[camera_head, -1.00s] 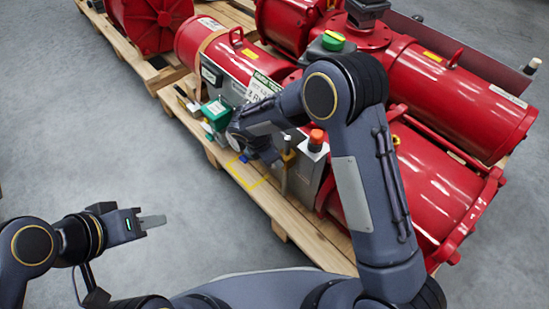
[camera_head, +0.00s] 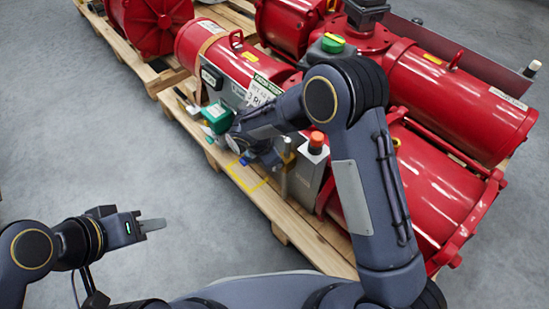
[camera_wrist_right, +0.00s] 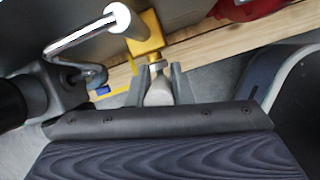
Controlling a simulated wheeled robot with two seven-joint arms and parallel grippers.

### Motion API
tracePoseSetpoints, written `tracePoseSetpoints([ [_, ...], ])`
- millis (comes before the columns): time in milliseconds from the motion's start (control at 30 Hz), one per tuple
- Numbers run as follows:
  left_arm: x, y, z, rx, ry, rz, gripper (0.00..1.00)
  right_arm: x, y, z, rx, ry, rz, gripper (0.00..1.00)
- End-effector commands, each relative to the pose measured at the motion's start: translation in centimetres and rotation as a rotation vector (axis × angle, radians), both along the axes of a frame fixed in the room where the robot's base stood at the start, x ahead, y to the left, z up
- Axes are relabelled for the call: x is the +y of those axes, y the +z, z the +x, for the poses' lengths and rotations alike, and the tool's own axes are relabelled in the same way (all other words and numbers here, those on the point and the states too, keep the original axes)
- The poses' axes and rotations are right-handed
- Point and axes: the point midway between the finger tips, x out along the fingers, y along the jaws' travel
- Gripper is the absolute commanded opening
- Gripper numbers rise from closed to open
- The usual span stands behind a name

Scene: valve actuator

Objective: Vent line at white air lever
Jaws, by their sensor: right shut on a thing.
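The white air lever (camera_wrist_right: 158,93) shows in the right wrist view as a pale, rounded end below a brass valve body (camera_wrist_right: 148,38). My right gripper (camera_wrist_right: 158,88) has one finger on each side of it and is shut on it. In the head view my right forearm and wrist cover the lever and most of that gripper. My left gripper (camera_head: 150,226) is off to the left over bare floor, away from the valves. Its fingers are seen edge-on, so their gap cannot be judged.
Red actuator cylinders (camera_head: 465,95) fill a wooden pallet (camera_head: 315,245). A box with an orange-red button (camera_head: 316,140) stands right of my right wrist, and a green box (camera_head: 217,115) left of it. A pale-ended metal rod (camera_wrist_right: 90,33) is close beside the valve. Grey floor at left is clear.

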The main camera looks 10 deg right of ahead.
Motion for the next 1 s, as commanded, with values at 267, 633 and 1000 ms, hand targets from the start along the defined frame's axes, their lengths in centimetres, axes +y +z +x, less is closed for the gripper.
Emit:
tracePoseSetpoints([
  [267, 0.0, -2.5, 0.0, 0.000, 0.000, 0.000, 0.36, -0.5, -0.6, -0.7, -0.083, 0.001, 0.059, 0.00],
  [633, 0.0, -10.5, 0.0, 0.001, 0.000, 0.000, 0.36, -1.6, -1.6, -2.3, -0.318, 0.002, 0.232, 0.00],
  [1000, 0.0, -11.9, 0.0, 0.000, 0.000, 0.000, 0.36, -2.2, -1.6, -3.2, -0.441, 0.003, 0.321, 0.00],
])
